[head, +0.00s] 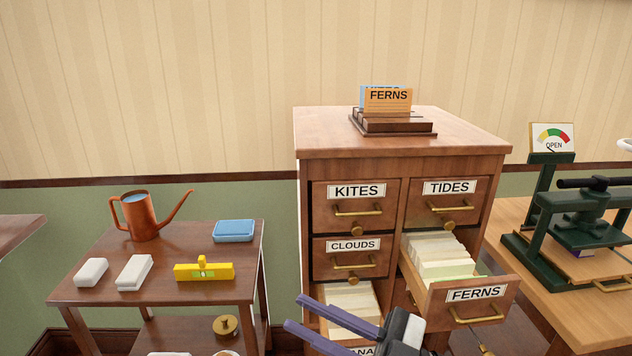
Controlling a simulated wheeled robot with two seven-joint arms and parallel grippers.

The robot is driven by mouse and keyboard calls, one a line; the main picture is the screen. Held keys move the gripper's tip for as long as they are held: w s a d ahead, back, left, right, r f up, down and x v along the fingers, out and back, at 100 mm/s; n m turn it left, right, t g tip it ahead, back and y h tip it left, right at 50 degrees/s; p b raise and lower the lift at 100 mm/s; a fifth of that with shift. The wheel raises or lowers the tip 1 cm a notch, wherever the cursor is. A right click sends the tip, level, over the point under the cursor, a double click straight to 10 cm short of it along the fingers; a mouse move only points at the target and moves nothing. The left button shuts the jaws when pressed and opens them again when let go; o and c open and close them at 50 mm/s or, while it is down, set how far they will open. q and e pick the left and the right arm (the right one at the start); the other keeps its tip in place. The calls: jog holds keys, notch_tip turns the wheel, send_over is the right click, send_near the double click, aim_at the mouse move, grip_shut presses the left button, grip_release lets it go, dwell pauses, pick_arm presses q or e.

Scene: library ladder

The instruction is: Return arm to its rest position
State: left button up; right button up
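My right gripper (295,312) comes in at the bottom centre, its two purple fingers pointing up and left. The fingers are apart with nothing between them, in front of the lower left of the wooden card cabinet (400,172). The gripper covers part of an open lower-left drawer (350,299) of cards, whose label is mostly hidden. To its right, the FERNS drawer (475,295) is pulled out and full of cards. My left gripper is not in view.
An orange FERNS card (388,100) stands in a wooden holder (395,128) on the cabinet. A side table (185,285) at left carries a copper watering can (140,217) and small blocks. A green press (585,225) stands on a bench at right.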

jog(key=d+f+m+t+h, duration=0.4)
jog(key=d+f+m+h, duration=0.3)
jog(key=f, duration=0.3)
jog(key=d+f+m+t+h, duration=0.5)
jog(key=f+m+h, duration=0.2)
jog(key=f+m, duration=0.15)
jog(key=s+d+f+m+g+h, duration=0.1)
jog(key=s+d+f+g+h, duration=0.1)
jog(key=s+f, duration=0.6)
jog(key=s+d+f+g+h, duration=0.2)
jog(key=s+f+g, duration=0.3)
jog(key=s+f, duration=0.3)
notch_tip(320, 180, down, 2)
jog(key=shift+s+d+f+m, duration=0.1)
jog(key=shift+s+d+m, duration=0.05)
jog(key=shift+d+m, duration=0.25)
